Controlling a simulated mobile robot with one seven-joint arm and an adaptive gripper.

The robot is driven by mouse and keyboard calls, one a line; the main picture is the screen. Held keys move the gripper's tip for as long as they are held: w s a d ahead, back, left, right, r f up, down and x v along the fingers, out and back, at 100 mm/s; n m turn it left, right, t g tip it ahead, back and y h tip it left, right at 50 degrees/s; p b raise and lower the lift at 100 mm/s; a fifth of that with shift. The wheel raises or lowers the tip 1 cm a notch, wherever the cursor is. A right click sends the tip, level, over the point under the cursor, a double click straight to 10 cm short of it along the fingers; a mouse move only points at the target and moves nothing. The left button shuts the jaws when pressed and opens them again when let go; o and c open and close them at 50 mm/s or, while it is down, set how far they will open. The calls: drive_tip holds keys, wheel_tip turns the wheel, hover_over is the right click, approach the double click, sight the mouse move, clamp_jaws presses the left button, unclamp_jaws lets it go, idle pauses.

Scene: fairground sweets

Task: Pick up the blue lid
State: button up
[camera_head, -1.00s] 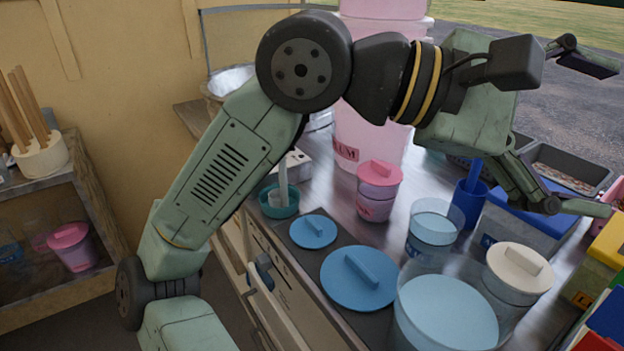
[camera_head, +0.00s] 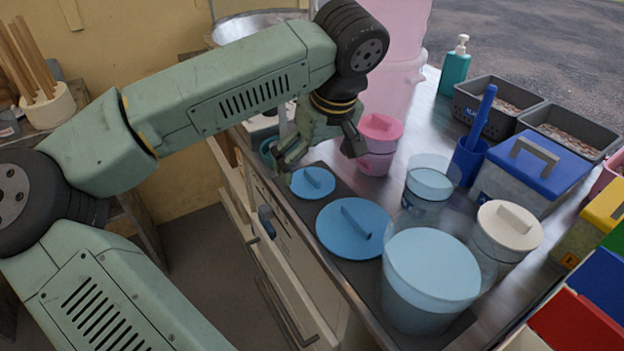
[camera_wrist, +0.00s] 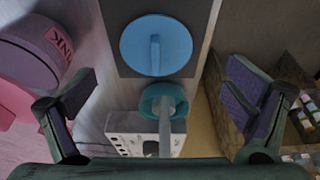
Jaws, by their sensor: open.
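Two blue lids with bar handles lie flat on a dark mat: a small blue lid (camera_head: 318,188) and a larger blue lid (camera_head: 340,236) nearer the viewer. My gripper (camera_head: 321,163) is open and empty, pointing down just above and behind the small lid. In the wrist view the small lid (camera_wrist: 135,50) lies at top centre, its handle upright in the picture. It sits beyond my spread fingers (camera_wrist: 157,85), roughly centred between them. The larger lid does not show in the wrist view.
A teal cup (camera_wrist: 147,101) holding a pale-handled tool and a white box (camera_wrist: 125,127) stand close under my gripper. A pink lidded tub (camera_head: 377,163) is right of it. Clear containers (camera_head: 428,190), a white-lidded jar (camera_head: 500,242) and a blue-lidded box (camera_head: 530,170) stand farther right.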

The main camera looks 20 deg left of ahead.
sight(312, 174)
drive_tip(key=x, duration=0.1)
drive_tip(key=p+x, duration=0.1)
drive_tip(key=x, duration=0.3)
drive_tip(key=shift+w, duration=0.25)
drive_tip(key=shift+c, duration=0.2)
drive_tip(key=c, duration=1)
